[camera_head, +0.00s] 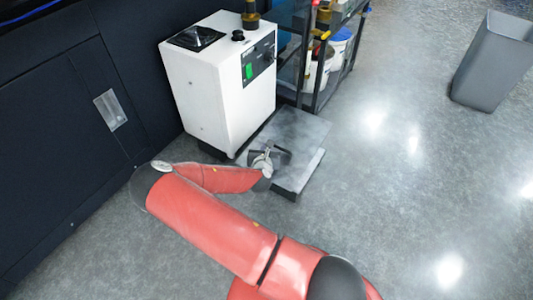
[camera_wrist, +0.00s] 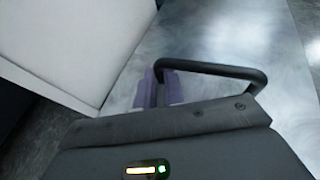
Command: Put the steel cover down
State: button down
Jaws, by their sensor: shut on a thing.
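The steel cover (camera_head: 303,133) is a flat grey plate beside the white machine, at the middle of the head view. It fills much of the wrist view as a bright, brushed surface (camera_wrist: 235,30). Its black loop handle (camera_wrist: 215,68) stands up from it. My gripper (camera_head: 270,155) is over the near-left part of the cover. In the wrist view its purple fingertips (camera_wrist: 164,88) are shut on the handle's left end. My gripper's body hides the cover's near part there. I cannot tell whether the cover rests on something or hangs just above it.
The white machine (camera_head: 215,95) stands close along the cover's left side. A dark shelf rack (camera_head: 318,75) with buckets is behind. A dark cabinet wall (camera_head: 60,130) is at left. A grey bin (camera_head: 490,65) stands far right. The floor (camera_head: 400,190) on the right is clear.

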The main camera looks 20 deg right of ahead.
jog(key=shift+f+b, duration=2.1)
jog(key=shift+f, duration=1.15)
jog(key=shift+f, duration=0.35)
jog(key=c, duration=1.4)
grip_release()
